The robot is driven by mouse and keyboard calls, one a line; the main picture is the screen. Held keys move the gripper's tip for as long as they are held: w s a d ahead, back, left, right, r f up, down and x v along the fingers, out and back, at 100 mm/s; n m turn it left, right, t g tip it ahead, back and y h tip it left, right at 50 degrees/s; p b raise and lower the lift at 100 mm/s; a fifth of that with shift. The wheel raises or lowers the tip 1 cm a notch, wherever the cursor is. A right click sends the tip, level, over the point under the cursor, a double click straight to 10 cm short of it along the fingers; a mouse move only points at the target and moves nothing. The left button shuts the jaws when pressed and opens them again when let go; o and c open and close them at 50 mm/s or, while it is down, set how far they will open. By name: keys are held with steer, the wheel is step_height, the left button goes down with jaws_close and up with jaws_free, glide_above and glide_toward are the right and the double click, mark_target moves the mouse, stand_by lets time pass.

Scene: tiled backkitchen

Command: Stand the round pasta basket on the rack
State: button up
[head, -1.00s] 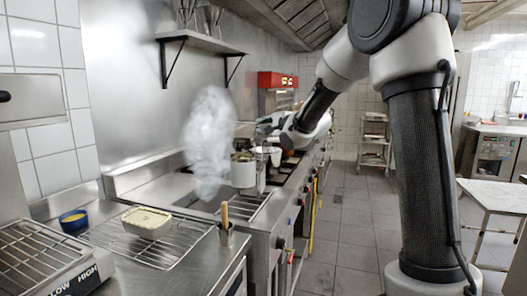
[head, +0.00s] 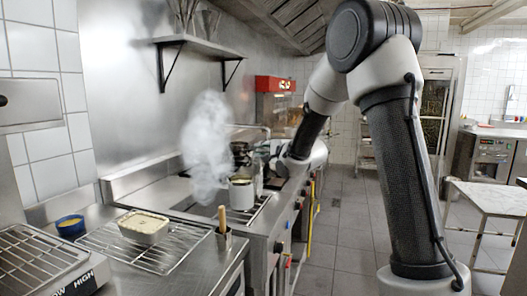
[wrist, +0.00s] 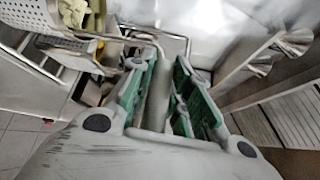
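The round pasta basket (head: 241,196) is a pale cylinder with a dark opening in the head view. It is upright over the wire rack (head: 263,207) beside the cooker, its base at about rack level. I cannot tell if its full weight rests there. In the wrist view, a perforated basket wall (wrist: 35,14) with yellow-green bits inside shows at the upper left. A bent wire handle runs from there to my gripper (wrist: 164,62). The green-padded fingers are close together with a grey strip, seemingly the handle, between them. My gripper's fingertips are hidden in the head view.
Steam (head: 207,145) rises left of the basket. A pale tub (head: 143,228) sits on another wire rack (head: 178,250) nearer me, with a blue bowl (head: 70,226) to its left. A metal holder with a wooden handle (head: 222,232) stands in front. A wall shelf (head: 200,45) hangs above.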

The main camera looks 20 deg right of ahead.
steer(key=o, duration=0.3)
steer(key=shift+r, duration=0.1)
steer(key=s+d+n+g+h, duration=0.3)
steer(key=s+d+n, duration=0.15)
steer(key=s, duration=0.95)
steer(key=s+d+n+g+h, duration=0.25)
steer(key=s+d, duration=0.35)
steer(key=s, duration=0.8)
steer(key=s+f+n+g, duration=0.1)
steer(key=s+n+g, duration=0.1)
steer(key=s, duration=0.4)
steer(key=s+a+f+n+g, duration=0.1)
steer(key=s+n, duration=0.3)
steer(key=s, duration=0.3)
steer(key=s+f+n+g, duration=0.1)
steer(key=s+n+g, duration=0.1)
steer(key=s, duration=0.4)
steer(key=shift+s+a+f+n+g+y, duration=0.15)
steer(key=shift+a+f+n+g+y, duration=0.1)
steer(key=shift+a+n+g+y, duration=0.2)
steer(key=shift+d, duration=0.1)
